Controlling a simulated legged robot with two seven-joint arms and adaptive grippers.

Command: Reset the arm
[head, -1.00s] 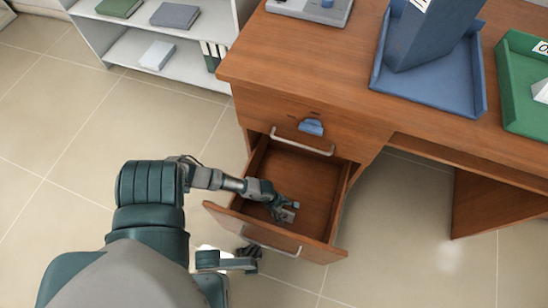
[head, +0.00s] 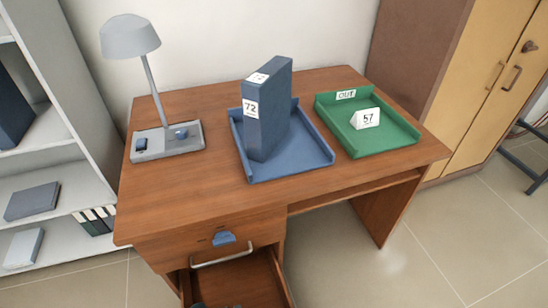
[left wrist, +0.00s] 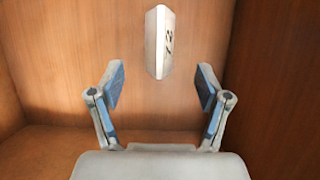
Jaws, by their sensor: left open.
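My left gripper (left wrist: 160,84) is open in the left wrist view, its two blue-padded fingers apart. A white piece with dark marks (left wrist: 160,42) lies beyond and between the fingertips; I cannot read it, and the fingers do not visibly touch it. Brown wood surrounds both. In the head view the open drawer (head: 262,284) sits at the bottom edge, partly cut off. Only a dark bit of my arm shows there, and the left gripper itself is hidden from that view. My right gripper is in neither current view.
The desk (head: 185,190) carries a lamp (head: 132,38), a blue tray (head: 310,165) with a blue binder (head: 266,115) marked 72, and a green tray (head: 395,143) with a white 57 sign (head: 366,118). Shelves (head: 45,180) stand left, a cabinet (head: 480,90) right.

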